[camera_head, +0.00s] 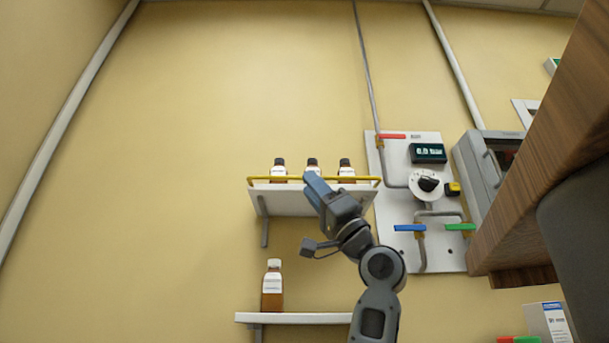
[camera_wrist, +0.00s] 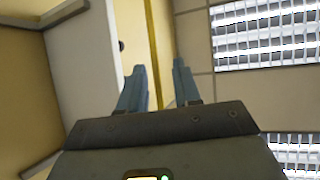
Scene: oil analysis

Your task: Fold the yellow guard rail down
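The yellow guard rail (camera_head: 262,178) runs along the front of the upper white shelf (camera_head: 283,203), raised above its edge before three brown bottles (camera_head: 279,170). My gripper (camera_head: 314,184) is at the middle of the rail and hides part of it. In the wrist view, my gripper's two blue fingers (camera_wrist: 160,70) stand apart with a gap between them. The yellow rail (camera_wrist: 152,35) lines up with this gap. I cannot tell whether the fingers touch it. The white shelf (camera_wrist: 101,50) lies left of the fingers.
A lower shelf (camera_head: 285,318) holds another brown bottle (camera_head: 272,287). Right of the upper shelf is a white wall panel (camera_head: 390,258) with pipes, a dial, a display and coloured handles. A wooden cabinet (camera_head: 540,180) fills the right side. The wall left of the shelves is clear.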

